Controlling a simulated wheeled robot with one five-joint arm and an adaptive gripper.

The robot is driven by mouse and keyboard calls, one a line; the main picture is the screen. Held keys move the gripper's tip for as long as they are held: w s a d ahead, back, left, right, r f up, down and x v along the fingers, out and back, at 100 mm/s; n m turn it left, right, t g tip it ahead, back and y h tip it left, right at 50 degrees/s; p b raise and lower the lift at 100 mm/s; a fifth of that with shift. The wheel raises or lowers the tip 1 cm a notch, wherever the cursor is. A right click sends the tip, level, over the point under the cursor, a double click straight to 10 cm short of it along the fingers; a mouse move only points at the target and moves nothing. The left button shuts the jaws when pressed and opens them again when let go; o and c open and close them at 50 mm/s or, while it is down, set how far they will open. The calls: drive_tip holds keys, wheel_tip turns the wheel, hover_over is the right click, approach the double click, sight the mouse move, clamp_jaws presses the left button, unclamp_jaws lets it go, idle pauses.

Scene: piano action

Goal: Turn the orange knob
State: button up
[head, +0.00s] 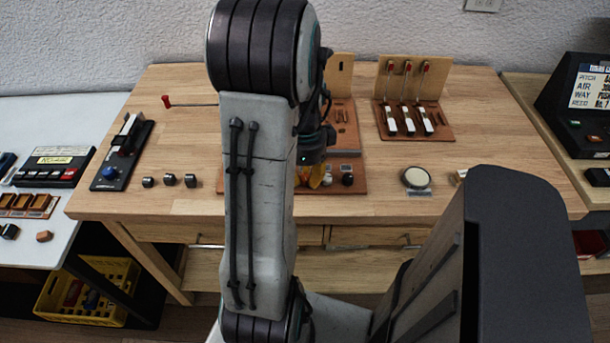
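An orange-yellow thing (314,178), which looks like the orange knob, shows just past the right edge of my arm, low on a brown board (356,186). Much of it is hidden by my arm and wrist. The dark wrist end with my gripper (318,155) hangs right above it. The fingers are not clear, so I cannot tell whether they touch the knob or are open or shut. A small pale knob and a black knob (347,179) sit just right of the orange one.
A piano action model (432,135) stands at the back right of the wooden table (200,120). A round pale disc (416,178) lies front right. Several small dark knobs (169,180) and a blue-knobbed device (110,174) are at left. Free wood lies between.

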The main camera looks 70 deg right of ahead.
clamp_jaws()
drive_tip(key=shift+f+n+b, duration=0.15)
drive_tip(key=shift+n+b, duration=0.15)
drive_tip(key=shift+b, duration=0.05)
drive_tip(key=shift+n, duration=0.5)
drive_tip(key=o, duration=0.5)
unclamp_jaws()
drive_tip(key=shift+o, duration=0.2)
wheel_tip(320, 180, up, 12)
